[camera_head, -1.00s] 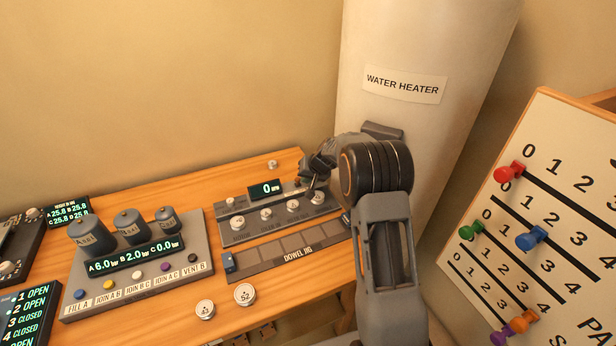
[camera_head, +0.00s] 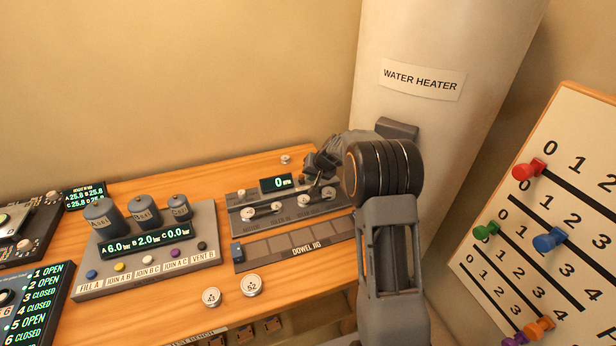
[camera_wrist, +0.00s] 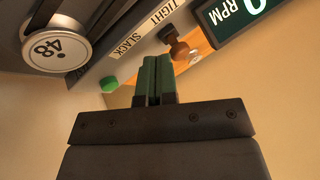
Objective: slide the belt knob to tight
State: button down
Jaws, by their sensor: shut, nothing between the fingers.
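The grey belt unit (camera_head: 240,217) stands at the back right of the bench, with a "0 RPM" display (camera_head: 276,184). The wrist view shows the unit's SLACK label (camera_wrist: 131,42) and TIGHT label (camera_wrist: 163,15). A brown knob-like piece (camera_wrist: 183,50) sits beside the labels, near the display. A small green piece (camera_wrist: 108,83) lies on the SLACK side. I cannot tell which of these is the belt knob. My gripper (camera_wrist: 153,64) is shut and empty, its green fingertips close to the labels. In the head view my gripper (camera_head: 322,166) is over the unit's right end, partly hiding it.
A round tag 48 (camera_wrist: 58,50) is on the unit. The dowel jig (camera_head: 290,246) lies in front. The tank panel (camera_head: 150,265) is to the left. The water heater (camera_head: 440,130) rises behind my arm. A pegboard (camera_head: 530,250) stands at right.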

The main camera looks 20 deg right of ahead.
jog(key=d, duration=0.1)
jog(key=s+d, duration=0.1)
jog(key=d+r+b, duration=0.1)
jog(key=shift+s+r, duration=0.1)
jog(key=shift+s, duration=0.2)
jog(key=v, duration=0.9)
jog(key=s+a+f+g, duration=0.1)
jog(key=s+f+g, duration=0.1)
jog(key=s+f, duration=0.3)
jog(key=s+a+r+n+h, duration=0.1)
jog(key=s+a, duration=0.2)
jog(key=s, duration=0.4)
jog(key=s+a+r+n+h, duration=0.1)
jog(key=s+a+r, duration=0.1)
jog(key=s, duration=0.6)
jog(key=s+a+r+n+h, duration=0.1)
jog(key=s+a, duration=0.3)
jog(key=s, duration=0.4)
jog(key=shift+s+r+n, duration=0.25)
jog(key=shift+r+n, duration=0.05)
jog(key=shift+r, duration=0.45)
